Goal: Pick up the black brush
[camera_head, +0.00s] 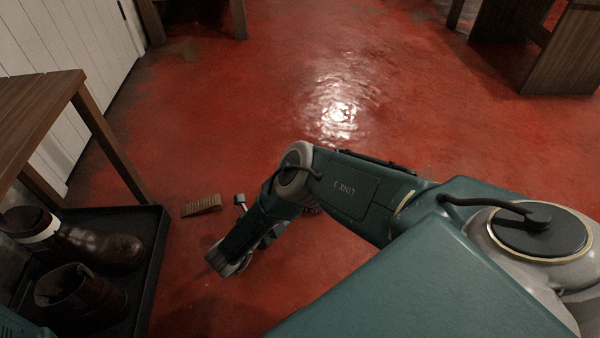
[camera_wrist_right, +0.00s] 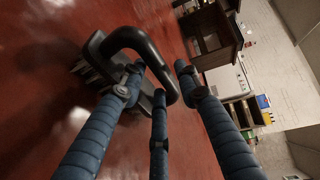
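The black brush (camera_wrist_right: 130,40) is close in front of my right gripper in the right wrist view. It has a looped black handle and pale bristles (camera_wrist_right: 86,72) on the left side. The blue fingers of my right gripper (camera_wrist_right: 158,82) reach around the handle, with fingertips spread and a gap between them. I see no firm closing on the handle.
A brown wooden wedge (camera_head: 201,205) lies on the red floor left of my right forearm. A black tray (camera_head: 158,245) with dark boots (camera_head: 95,248) sits beneath a wooden table (camera_head: 45,105) at left. Wooden furniture (camera_head: 565,55) stands at upper right. The middle floor is clear.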

